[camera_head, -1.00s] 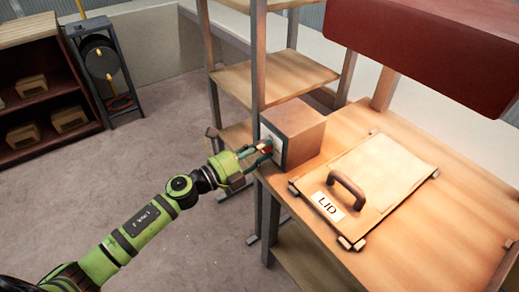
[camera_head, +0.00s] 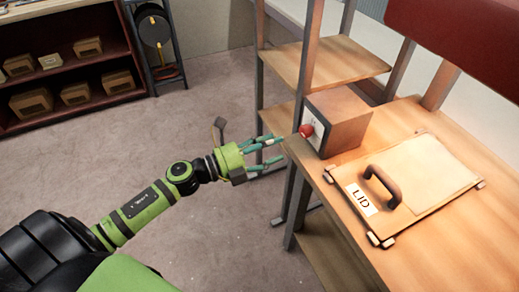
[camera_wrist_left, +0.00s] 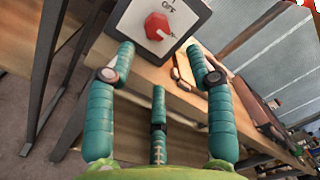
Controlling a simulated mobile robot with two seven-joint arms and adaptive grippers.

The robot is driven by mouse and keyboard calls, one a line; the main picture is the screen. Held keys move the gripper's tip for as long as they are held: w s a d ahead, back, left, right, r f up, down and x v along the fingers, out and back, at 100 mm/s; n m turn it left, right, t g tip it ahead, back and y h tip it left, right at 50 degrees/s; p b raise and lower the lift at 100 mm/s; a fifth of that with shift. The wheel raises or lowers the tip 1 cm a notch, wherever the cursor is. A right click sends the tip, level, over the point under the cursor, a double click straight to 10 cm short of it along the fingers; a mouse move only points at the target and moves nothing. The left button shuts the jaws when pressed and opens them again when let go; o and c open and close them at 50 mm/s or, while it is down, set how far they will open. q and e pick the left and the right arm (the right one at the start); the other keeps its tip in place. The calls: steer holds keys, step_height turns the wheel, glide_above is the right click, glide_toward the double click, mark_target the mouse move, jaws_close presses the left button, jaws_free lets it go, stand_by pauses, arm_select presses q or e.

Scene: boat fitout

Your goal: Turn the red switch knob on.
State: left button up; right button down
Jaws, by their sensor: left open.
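The red switch knob (camera_head: 306,131) sits on the pale front plate of a box (camera_head: 340,118) on the wooden bench. In the left wrist view the red knob (camera_wrist_left: 158,26) has a white mark, with lettering that looks like OFF on the plate above it. I cannot tell for sure which setting it is at. My left gripper (camera_head: 270,152) is open, its teal fingers spread and empty, pointing at the box and a short way left of the knob. In the left wrist view the fingers (camera_wrist_left: 165,65) are apart from the knob. My right gripper is not in view.
A board marked LID with a brown handle (camera_head: 383,186) lies on the bench (camera_head: 330,165) right of the box. Wooden shelves (camera_head: 325,62) stand behind the box. The floor between is open.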

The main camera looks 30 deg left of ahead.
arm_select(q)
steer(key=shift+v, duration=1.55)
steer(key=a+f+n+y+p, duration=0.1)
steer(key=a+f+n+y, duration=0.3)
steer(key=f+n, duration=0.45)
steer(key=a+f+n+y+p, duration=0.1)
steer(key=a+f+n+y, duration=0.35)
steer(key=f, duration=0.65)
steer(key=s+f+n+g+y+p, duration=0.25)
steer(key=s+f+n+g, duration=0.4)
steer(key=s+f, duration=0.7)
steer(key=s+d+f+n+g, duration=0.2)
steer(key=s+f, duration=0.3)
steer(key=s, duration=0.3)
steer(key=s+d+f+n+g, duration=0.2)
steer(key=s+d+f+n, duration=0.1)
steer(key=s, duration=0.5)
steer(key=s+d+f+n+g+p, duration=0.1)
steer(key=s+d+f+n+g, duration=0.2)
steer(key=s+f, duration=0.3)
steer(key=s+d, duration=0.1)
steer(key=s, duration=0.2)
steer(key=shift+f, duration=0.35)
